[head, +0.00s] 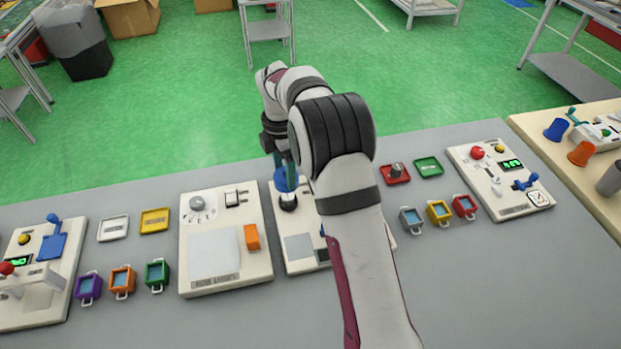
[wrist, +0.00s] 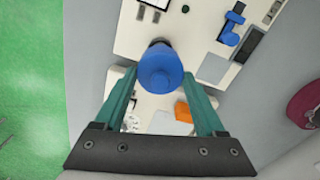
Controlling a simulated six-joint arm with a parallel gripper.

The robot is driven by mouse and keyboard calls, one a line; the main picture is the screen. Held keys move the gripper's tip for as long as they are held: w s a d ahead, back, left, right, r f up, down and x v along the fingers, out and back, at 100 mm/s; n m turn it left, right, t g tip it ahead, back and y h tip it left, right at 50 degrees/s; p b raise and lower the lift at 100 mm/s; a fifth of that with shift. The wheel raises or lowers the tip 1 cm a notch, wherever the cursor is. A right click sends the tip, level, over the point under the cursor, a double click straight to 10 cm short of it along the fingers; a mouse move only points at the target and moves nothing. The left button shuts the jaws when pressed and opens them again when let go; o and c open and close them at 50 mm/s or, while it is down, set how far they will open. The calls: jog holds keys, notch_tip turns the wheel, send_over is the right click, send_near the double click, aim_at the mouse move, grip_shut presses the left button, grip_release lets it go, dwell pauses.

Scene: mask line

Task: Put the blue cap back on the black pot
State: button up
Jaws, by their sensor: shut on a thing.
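The blue cap (head: 286,181) is held between the teal fingers of my gripper (head: 283,166), over the middle cream panel. My gripper is shut on it; in the wrist view the cap (wrist: 160,70) sits between the fingertips (wrist: 161,78). The black pot (head: 288,204) shows just below the cap in the head view, standing on the panel. I cannot tell whether cap and pot touch. In the wrist view the cap covers most of the pot; only a dark edge (wrist: 159,42) shows behind it.
A cream panel with a dial (head: 197,203) and an orange block (head: 252,237) lies left of the middle panel. Red (head: 394,174) and green trays, and small coloured buckets (head: 438,212), lie to the right. My arm hides part of the middle panel.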

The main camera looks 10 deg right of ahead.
aim_at(287, 196)
jog(key=shift+f, duration=3.05)
jog(key=shift+f, duration=0.15)
jog(key=o, duration=1.3)
jog(key=shift+r, duration=3.5)
grip_shut()
